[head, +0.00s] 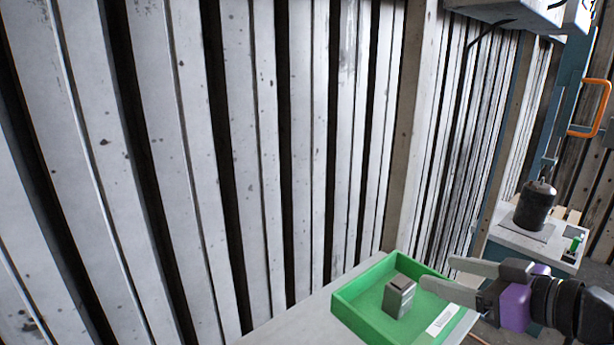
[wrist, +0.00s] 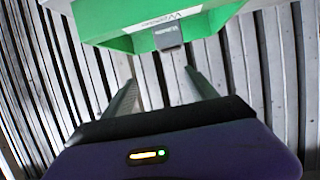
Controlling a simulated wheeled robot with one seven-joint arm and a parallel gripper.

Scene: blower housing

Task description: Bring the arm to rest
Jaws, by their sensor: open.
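My gripper (head: 438,273) is at the lower right of the head view, with its two pale fingers spread apart and nothing between them. The fingers point left, toward a green tray (head: 352,317) on a light table. A small grey block (head: 399,298) stands in the tray, to the left of the fingertips and apart from them as far as I can tell. In the wrist view my open fingers (wrist: 162,88) reach up toward the green tray (wrist: 112,40), and the grey block (wrist: 168,36) shows at its edge beyond the fingertips.
A white label (head: 442,320) lies in the tray. A wall of pale, stained slats (head: 240,150) rises behind the table (head: 300,325). At the right, a dark cylinder (head: 535,206) stands on a white bench (head: 510,237), near a blue post with an orange handle (head: 598,108).

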